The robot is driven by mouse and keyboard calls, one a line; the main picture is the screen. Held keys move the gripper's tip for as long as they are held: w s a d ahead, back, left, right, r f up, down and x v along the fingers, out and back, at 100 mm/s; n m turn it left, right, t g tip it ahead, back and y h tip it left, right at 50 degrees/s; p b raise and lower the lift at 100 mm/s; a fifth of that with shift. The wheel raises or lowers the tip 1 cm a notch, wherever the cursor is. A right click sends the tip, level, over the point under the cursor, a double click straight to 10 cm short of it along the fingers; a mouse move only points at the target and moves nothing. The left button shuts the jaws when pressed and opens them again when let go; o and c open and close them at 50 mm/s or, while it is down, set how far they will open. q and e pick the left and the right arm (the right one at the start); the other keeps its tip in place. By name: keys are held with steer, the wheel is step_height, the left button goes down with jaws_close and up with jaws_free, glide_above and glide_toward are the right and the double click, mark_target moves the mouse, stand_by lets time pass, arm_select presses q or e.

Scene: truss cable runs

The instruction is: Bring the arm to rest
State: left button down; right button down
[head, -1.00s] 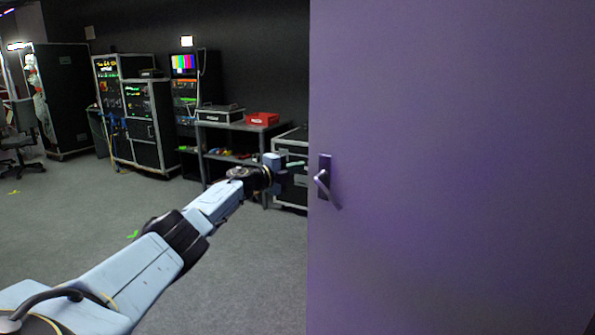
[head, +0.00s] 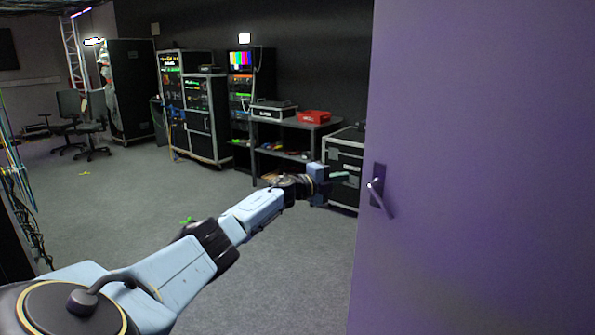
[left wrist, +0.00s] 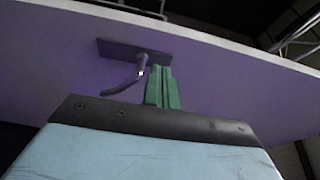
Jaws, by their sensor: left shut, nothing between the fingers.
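My left arm stretches forward from the lower left in the head view. Its gripper (head: 342,176) is shut and empty, a little left of the door handle. The green fingers also show together in the left wrist view (left wrist: 163,90), beside the handle (left wrist: 127,77). The purple door (head: 470,180) fills the right side of the head view. Its lever handle (head: 380,197) sits on a dark plate near the door's left edge and slants downward. I see a gap between fingers and handle in the head view. My right gripper is not in view.
Equipment racks (head: 195,110) stand along the back wall. A grey table (head: 285,135) holds a red bin (head: 314,117), beside a black flight case (head: 345,160). Cables (head: 22,190) hang at the left edge. Office chairs (head: 85,125) stand further back. The grey carpet (head: 120,200) is mostly clear.

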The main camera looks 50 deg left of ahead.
arm_select(q)
steer(key=s+a, duration=0.6)
steer(key=shift+s+a, duration=0.2)
steer(key=shift+s, duration=0.15)
